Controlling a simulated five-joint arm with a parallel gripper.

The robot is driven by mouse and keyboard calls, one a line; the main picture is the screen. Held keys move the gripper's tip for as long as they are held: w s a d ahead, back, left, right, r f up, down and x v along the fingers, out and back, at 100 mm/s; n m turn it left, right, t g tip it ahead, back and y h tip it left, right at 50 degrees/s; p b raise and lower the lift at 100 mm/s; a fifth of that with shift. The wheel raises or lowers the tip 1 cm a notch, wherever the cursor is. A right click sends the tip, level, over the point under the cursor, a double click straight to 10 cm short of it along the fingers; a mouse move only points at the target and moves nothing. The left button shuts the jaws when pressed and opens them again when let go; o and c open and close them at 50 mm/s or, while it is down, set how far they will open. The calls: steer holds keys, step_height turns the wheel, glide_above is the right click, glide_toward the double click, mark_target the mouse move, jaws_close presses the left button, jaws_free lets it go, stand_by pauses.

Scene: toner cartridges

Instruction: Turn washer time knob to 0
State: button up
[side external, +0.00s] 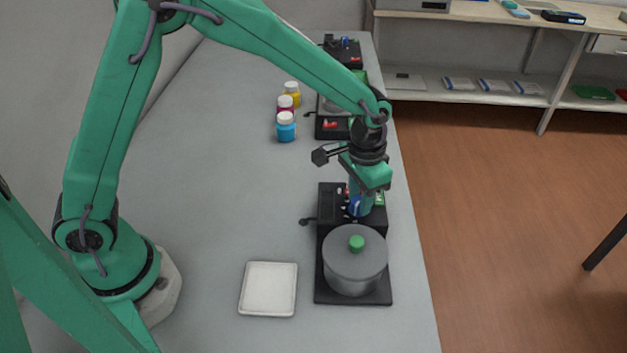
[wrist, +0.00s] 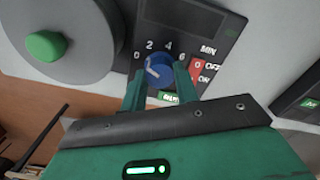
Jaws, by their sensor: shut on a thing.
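The near washer is a dark unit with a round grey tub (side external: 352,268) and a black control panel (side external: 333,203). Its blue time knob (wrist: 157,72) sits below the printed numbers 0, 2, 4 and 6 in the wrist view. A pale mark on the knob faces its upper left, toward the 0 and 2 side; the exact setting is hard to read. My gripper (wrist: 160,78) has one green finger on each side of the knob and is shut on it. In the side view my gripper (side external: 361,200) points down over the panel and partly hides the knob.
A red ON/OFF switch (wrist: 198,68) sits close to the right finger. The tub's lid has a green handle (side external: 356,243). A white tray (side external: 268,289) lies left of the washer. Capped bottles (side external: 286,127) and another unit (side external: 333,127) stand farther back.

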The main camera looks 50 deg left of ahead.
mark_target(359, 200)
steer(key=shift+r+n, duration=0.1)
steer(key=shift+n, duration=1)
steer(key=o, duration=1)
step_height(359, 200, up, 7)
steer(key=shift+r, duration=0.4)
